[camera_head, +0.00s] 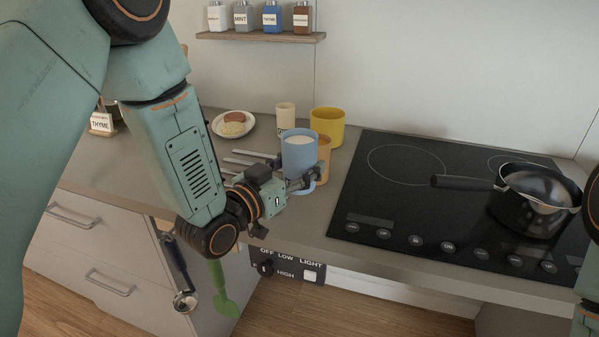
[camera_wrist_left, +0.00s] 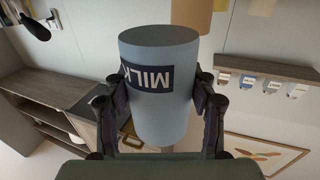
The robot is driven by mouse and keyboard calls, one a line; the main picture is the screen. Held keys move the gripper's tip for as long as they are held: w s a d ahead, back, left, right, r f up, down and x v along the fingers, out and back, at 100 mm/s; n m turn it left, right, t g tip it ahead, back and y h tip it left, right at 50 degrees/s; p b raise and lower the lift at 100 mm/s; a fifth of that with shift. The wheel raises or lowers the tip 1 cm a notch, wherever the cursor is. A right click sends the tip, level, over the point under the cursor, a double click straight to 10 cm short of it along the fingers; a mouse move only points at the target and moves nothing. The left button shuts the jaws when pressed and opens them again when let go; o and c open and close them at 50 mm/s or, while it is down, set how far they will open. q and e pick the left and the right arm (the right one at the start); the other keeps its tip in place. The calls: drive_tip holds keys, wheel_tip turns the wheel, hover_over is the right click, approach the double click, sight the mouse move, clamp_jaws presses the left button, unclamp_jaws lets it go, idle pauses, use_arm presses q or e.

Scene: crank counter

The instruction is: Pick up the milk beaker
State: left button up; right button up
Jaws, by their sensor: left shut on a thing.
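The milk beaker (camera_head: 299,157) is a blue cup with white contents, at the counter's middle in the head view. In the left wrist view the beaker (camera_wrist_left: 166,110) shows a dark MILK label and sits between both fingers. My left gripper (camera_head: 303,181) is shut on it from the side. The beaker is about upright in the head view. Whether its base touches the counter is hidden by the gripper. Of my right arm only a sliver shows at the right edge; its gripper is not in view.
An orange cup (camera_head: 324,151) is close behind the beaker, with a yellow cup (camera_head: 328,124) and a cream cup (camera_head: 286,115) farther back. A plate of food (camera_head: 233,124) is at the back left. The black hob (camera_head: 400,205) with a dark pot (camera_head: 535,205) fills the right side.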

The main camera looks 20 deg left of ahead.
use_arm(q)
drive_tip(key=shift+r, duration=1)
drive_tip(key=shift+r, duration=0.15)
drive_tip(key=shift+s+d+r+m+h, duration=0.15)
drive_tip(key=shift+s+d+m+h, duration=0.2)
drive_tip(key=shift+s+h, duration=0.2)
drive_tip(key=s+a+f+g+h+b, duration=0.1)
drive_tip(key=s+a+f, duration=0.1)
drive_tip(key=s+f, duration=1.1)
drive_tip(key=shift+s+a+f+m, duration=0.15)
drive_tip(key=shift+s+a+m, duration=0.25)
drive_tip(key=shift+s, duration=0.25)
drive_tip(key=shift+d, duration=0.2)
